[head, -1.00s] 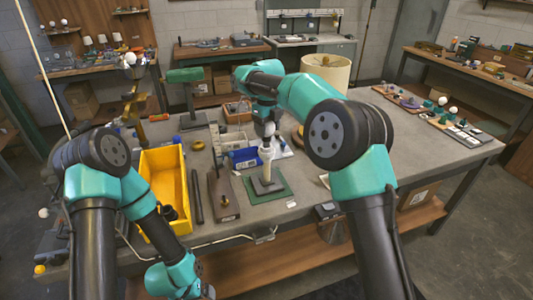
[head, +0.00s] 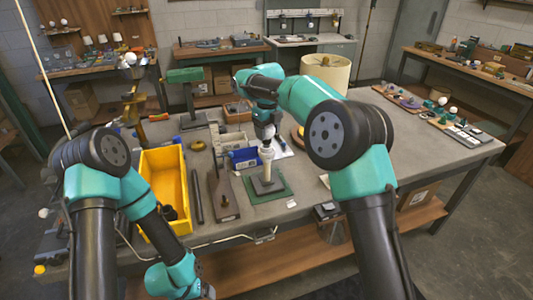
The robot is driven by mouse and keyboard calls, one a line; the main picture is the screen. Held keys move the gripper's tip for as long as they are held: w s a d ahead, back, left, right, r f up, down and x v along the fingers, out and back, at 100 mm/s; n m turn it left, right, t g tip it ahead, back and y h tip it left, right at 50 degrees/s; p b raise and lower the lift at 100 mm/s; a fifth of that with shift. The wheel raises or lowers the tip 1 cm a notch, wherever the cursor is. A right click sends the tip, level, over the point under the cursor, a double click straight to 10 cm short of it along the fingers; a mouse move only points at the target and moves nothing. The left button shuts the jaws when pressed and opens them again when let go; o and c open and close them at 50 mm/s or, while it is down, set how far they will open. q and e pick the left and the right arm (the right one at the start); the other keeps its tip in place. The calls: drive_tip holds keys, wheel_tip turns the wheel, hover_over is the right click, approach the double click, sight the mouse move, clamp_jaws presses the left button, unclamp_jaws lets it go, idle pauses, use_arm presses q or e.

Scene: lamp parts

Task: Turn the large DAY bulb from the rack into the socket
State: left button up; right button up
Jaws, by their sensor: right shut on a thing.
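My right gripper (head: 267,139) points down over the lamp stand, right above its pale upright post (head: 266,158). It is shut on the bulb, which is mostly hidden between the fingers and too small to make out. I cannot tell how deep the bulb sits in the socket at the post's top. The post stands upright on a dark base (head: 267,186) on a green mat (head: 283,191). My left gripper (head: 207,292) is low at the table's front, small and dark, and its jaws cannot be made out.
A yellow bin (head: 180,222) stands left of the mat, with a dark rod and a brown board (head: 222,197) between them. A blue item (head: 243,155) and small trays lie behind the post. A cream lampshade (head: 327,72) stands at the back.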

drive_tip(key=shift+f, duration=0.4)
idle(1.1)
drive_tip(key=o, duration=0.3)
drive_tip(key=c, duration=0.3)
drive_tip(key=shift+f, duration=0.2)
drive_tip(key=o, duration=0.7)
drive_tip(key=shift+c, duration=0.2)
drive_tip(key=shift+r, duration=0.1)
